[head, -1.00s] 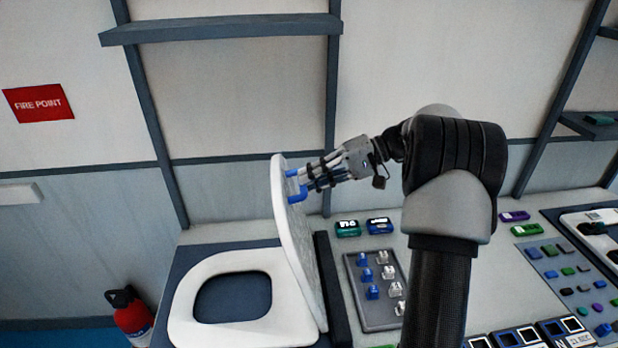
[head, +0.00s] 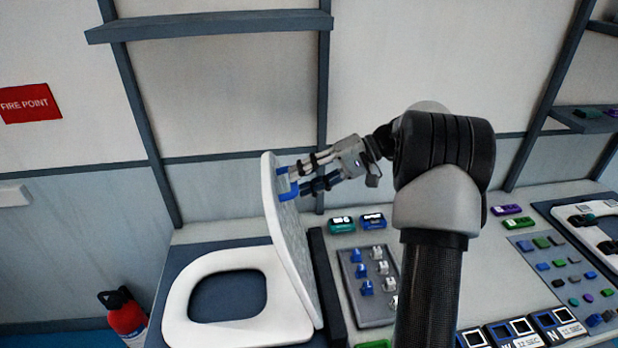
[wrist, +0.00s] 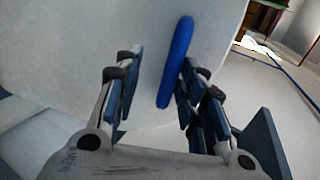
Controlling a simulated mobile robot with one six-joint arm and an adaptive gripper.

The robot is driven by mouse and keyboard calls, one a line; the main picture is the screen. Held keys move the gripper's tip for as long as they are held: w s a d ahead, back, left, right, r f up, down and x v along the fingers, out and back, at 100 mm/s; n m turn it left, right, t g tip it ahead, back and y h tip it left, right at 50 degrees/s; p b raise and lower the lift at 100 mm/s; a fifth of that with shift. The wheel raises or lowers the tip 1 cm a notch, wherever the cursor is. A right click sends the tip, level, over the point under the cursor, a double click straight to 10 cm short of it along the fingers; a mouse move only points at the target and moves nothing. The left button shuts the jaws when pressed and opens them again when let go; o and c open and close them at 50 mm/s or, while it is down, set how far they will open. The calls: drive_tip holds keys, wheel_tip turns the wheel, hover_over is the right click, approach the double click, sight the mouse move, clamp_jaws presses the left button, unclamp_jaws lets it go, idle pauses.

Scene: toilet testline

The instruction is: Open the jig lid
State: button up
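The white jig lid (head: 294,250) stands raised, nearly upright, along the right side of the white seat ring (head: 180,304). A blue handle (head: 285,186) is on its upper part. It shows as a blue bar in the wrist view (wrist: 176,62). My gripper (head: 297,183) is at the handle, on the lid's right side. In the wrist view my gripper (wrist: 158,98) has its fingers spread. The bar lies between them, nearer the right finger. Contact with the handle cannot be told.
A grey tray (head: 374,316) of blue and clear parts lies on the bench right of the lid. Green and blue boxes (head: 357,223) stand behind it. A shelf (head: 210,25) is on the wall above. A red extinguisher (head: 127,318) stands at lower left.

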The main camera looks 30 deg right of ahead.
drive_tip(key=v, duration=1.2)
drive_tip(key=shift+s, duration=0.1)
drive_tip(key=shift+a, duration=0.1)
drive_tip(key=s+a+g+h, duration=0.1)
drive_tip(key=s+a+h, duration=0.1)
drive_tip(key=a, duration=0.5)
drive_tip(key=s+a+g+h+b, duration=0.1)
drive_tip(key=s+a+h, duration=0.1)
drive_tip(key=a, duration=0.5)
drive_tip(key=s+a+r+g+h+b, duration=0.1)
drive_tip(key=s+a, duration=0.1)
drive_tip(key=a, duration=0.5)
drive_tip(key=shift+s+a+r+n+h, duration=0.1)
drive_tip(key=shift+s+n+h, duration=0.05)
drive_tip(key=shift+n+h, duration=0.25)
drive_tip(key=s+a+f+n+t+h+b, duration=0.1)
drive_tip(key=s+a+f+n+h, duration=0.1)
drive_tip(key=s+f, duration=0.3)
drive_tip(key=s+a+f+n+t+h+b, duration=0.1)
drive_tip(key=s+a+f+h, duration=0.3)
drive_tip(key=s, duration=0.9)
drive_tip(key=shift+a+f+n+t, duration=0.4)
drive_tip(key=shift+f+t, duration=0.1)
drive_tip(key=shift+f, duration=0.1)
